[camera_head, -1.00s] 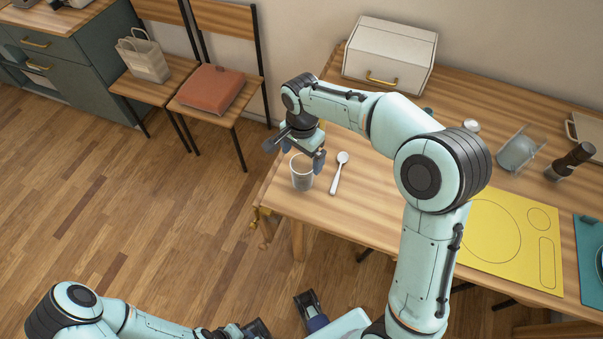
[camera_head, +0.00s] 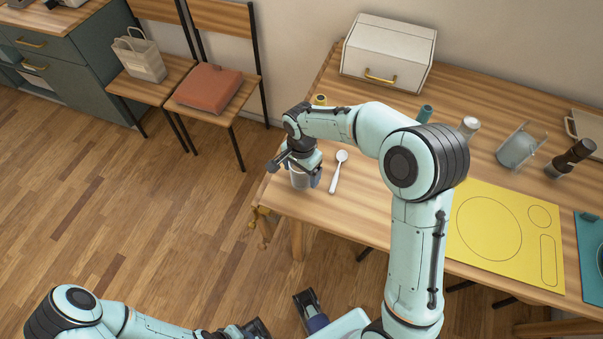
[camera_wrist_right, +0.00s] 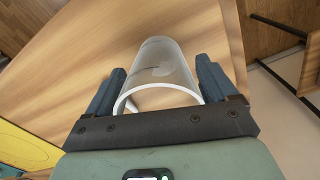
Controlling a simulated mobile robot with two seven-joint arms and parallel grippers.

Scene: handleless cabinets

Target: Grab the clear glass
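The clear glass (camera_head: 299,179) stands upright near the left corner of the wooden table. It also shows in the right wrist view (camera_wrist_right: 160,68), with its round rim towards the camera. My right gripper (camera_head: 301,172) is lowered over the glass and hides its upper part. In the right wrist view my right gripper (camera_wrist_right: 160,84) is open, with one dark blue finger on each side of the glass and small gaps visible. My left gripper (camera_head: 258,328) is only partly visible at the bottom edge, away from the table; its opening is unclear.
A white spoon (camera_head: 339,172) lies just right of the glass. A white bread box (camera_head: 388,55) stands at the back. A yellow mat (camera_head: 505,241), a dark grinder (camera_head: 571,158) and a tilted clear container (camera_head: 518,148) are farther right. The floor left of the table is open.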

